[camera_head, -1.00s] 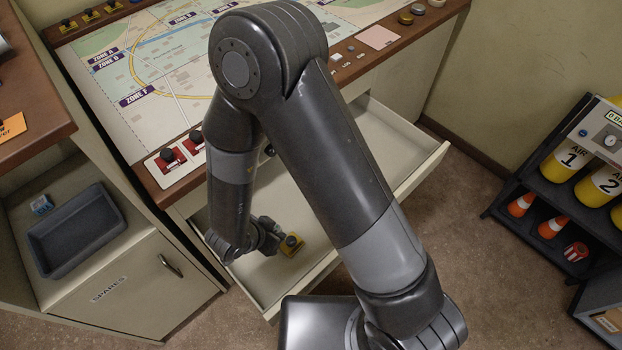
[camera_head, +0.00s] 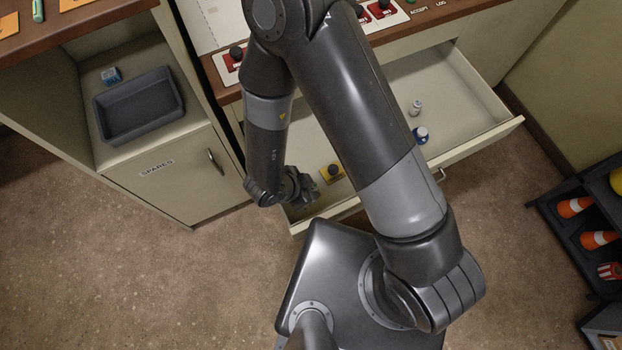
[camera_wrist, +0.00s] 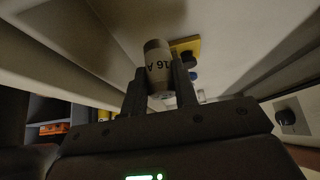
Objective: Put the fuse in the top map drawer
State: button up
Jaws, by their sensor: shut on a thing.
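The fuse (camera_wrist: 157,58), a pale cylinder with a grey end and marked "16 A", is between the fingers of my gripper (camera_wrist: 159,84) in the wrist view. My gripper is shut on it. In the head view my gripper (camera_head: 305,190) is low at the left front part of the open map drawer (camera_head: 468,92); the fuse cannot be made out there. Whether the fuse touches the drawer floor I cannot tell. My arm hides the middle of the drawer.
A grey tray (camera_head: 140,105) stands on the shelf at left. A rack with cones (camera_head: 575,207) stands at right.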

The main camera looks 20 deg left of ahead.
jog(key=shift+f, duration=2.15)
jog(key=shift+f, duration=0.1)
jog(key=o, duration=1)
jog(key=v, duration=1.2)
